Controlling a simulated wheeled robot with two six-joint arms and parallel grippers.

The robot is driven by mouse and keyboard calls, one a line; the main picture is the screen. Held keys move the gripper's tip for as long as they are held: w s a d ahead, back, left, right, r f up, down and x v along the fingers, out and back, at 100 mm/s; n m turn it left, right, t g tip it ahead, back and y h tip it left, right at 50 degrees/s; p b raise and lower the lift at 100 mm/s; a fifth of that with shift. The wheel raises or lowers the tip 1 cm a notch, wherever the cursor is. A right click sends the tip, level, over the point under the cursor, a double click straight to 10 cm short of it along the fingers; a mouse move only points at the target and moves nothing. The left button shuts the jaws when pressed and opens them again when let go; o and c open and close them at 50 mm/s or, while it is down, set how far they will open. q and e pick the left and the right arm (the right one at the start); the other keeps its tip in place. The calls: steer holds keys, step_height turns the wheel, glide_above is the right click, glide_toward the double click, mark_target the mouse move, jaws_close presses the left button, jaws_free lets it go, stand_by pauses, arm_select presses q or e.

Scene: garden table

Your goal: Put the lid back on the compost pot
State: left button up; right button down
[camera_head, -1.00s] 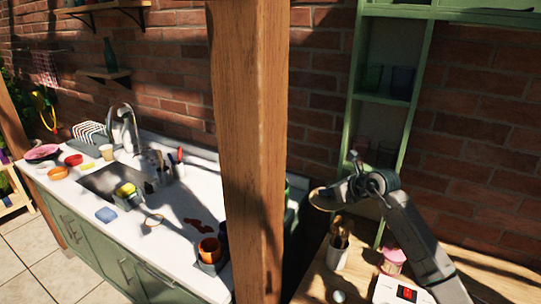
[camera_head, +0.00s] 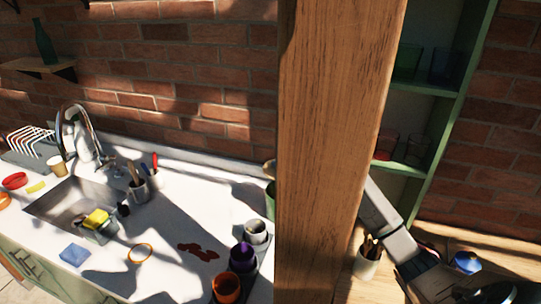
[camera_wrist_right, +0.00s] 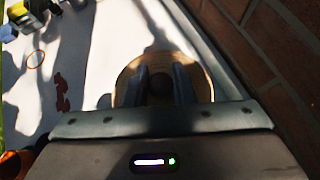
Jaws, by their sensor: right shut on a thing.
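The lid (camera_wrist_right: 203,85) is a round, tan, wood-like disc with a dark round knob. In the right wrist view my right gripper (camera_wrist_right: 160,84) is shut on the knob, with a finger on either side. In the head view a tan sliver of the lid (camera_head: 269,168) shows at the left edge of the wooden post; the gripper itself is hidden behind the post. A green rounded container (camera_head: 270,197), which may be the compost pot, shows just below that sliver, mostly hidden by the post. Its opening cannot be made out. My left gripper is out of view.
The thick wooden post (camera_head: 330,150) blocks the middle of the head view. Purple (camera_head: 242,257), orange (camera_head: 226,289) and grey (camera_head: 256,231) pots stand near the container. A sink (camera_head: 75,203) and utensil cup (camera_head: 138,190) are farther left. The brick wall (camera_head: 190,80) runs behind the counter.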

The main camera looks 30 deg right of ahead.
steer(key=shift+s+f+b, duration=0.4)
steer(key=shift+s+f, duration=0.1)
steer(key=shift+f, duration=0.1)
steer(key=shift+w+f+b, duration=0.25)
steer(key=shift+f+b, duration=0.2)
steer(key=shift+f, duration=0.6)
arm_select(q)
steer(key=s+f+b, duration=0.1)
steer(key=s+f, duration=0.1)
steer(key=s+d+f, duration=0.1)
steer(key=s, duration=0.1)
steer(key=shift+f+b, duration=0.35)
arm_select(e)
step_height(320, 180, down, 3)
steer(key=shift+f, duration=0.15)
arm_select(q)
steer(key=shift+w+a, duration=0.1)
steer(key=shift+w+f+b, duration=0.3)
arm_select(e)
steer(key=shift+f, duration=0.45)
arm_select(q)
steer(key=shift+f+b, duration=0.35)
arm_select(e)
steer(key=shift+f, duration=0.4)
